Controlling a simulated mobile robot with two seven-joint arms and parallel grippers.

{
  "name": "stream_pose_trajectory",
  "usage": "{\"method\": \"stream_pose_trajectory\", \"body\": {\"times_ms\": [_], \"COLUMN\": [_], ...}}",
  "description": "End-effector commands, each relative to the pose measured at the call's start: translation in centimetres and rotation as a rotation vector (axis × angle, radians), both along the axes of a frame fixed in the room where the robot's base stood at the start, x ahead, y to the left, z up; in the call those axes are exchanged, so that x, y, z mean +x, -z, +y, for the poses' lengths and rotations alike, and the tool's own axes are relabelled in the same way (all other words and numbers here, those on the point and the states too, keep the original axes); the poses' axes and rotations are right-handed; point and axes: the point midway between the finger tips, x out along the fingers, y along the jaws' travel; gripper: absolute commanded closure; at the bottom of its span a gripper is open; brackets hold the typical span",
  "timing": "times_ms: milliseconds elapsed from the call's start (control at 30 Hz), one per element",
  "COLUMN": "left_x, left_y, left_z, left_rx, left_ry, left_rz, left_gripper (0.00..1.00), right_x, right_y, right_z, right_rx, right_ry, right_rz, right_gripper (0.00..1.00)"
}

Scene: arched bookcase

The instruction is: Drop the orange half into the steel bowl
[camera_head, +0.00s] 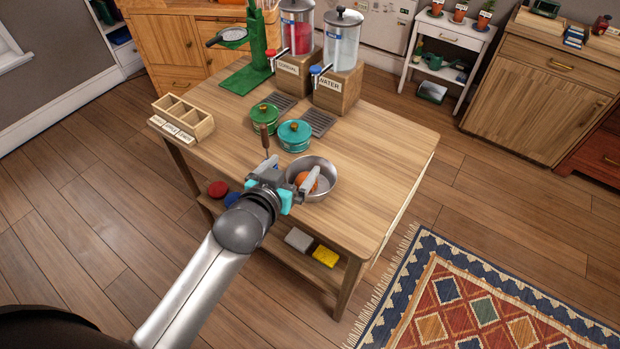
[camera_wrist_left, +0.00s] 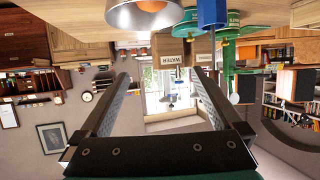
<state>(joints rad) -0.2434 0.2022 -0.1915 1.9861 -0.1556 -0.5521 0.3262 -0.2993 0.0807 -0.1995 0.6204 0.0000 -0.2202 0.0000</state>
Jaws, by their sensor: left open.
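The steel bowl (camera_head: 327,184) stands upright on the wooden table near its front edge. The orange half (camera_head: 306,182) shows inside the bowl, at its left side, partly covered by a finger of my gripper. My left gripper (camera_head: 290,171) is open, with one finger over the bowl's left part and the other outside it to the left. In the left wrist view, which is upside down, the bowl (camera_wrist_left: 128,16) is at the top edge with orange colour (camera_wrist_left: 152,5) in it. The space between the fingers (camera_wrist_left: 160,80) looks empty. My right gripper is out of view.
Behind the bowl are a teal pot (camera_head: 294,137), a green pot (camera_head: 264,116) and two drink dispensers (camera_head: 340,45). A divided wooden box (camera_head: 183,118) is at the left. The table's right side is clear.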

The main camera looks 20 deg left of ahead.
Motion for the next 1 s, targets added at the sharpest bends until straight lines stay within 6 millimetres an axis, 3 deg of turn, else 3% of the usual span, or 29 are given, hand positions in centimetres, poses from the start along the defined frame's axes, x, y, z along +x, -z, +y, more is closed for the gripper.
{"method": "stream_pose_trajectory", "body": {"times_ms": [300,500,1000], "left_x": [-5.3,-7.6,-8.6], "left_y": [-2.2,-3.1,-3.6], "left_z": [0.5,0.7,0.8], "left_rx": [0.0,0.001,0.001], "left_ry": [0.0,0.0,0.0], "left_rz": [0.003,0.002,-0.001], "left_gripper": [0.0,0.0,0.0], "right_x": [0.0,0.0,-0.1], "right_y": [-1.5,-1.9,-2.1], "right_z": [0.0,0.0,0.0], "right_rx": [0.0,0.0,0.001], "right_ry": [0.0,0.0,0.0], "right_rz": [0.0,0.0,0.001], "right_gripper": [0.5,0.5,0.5]}}
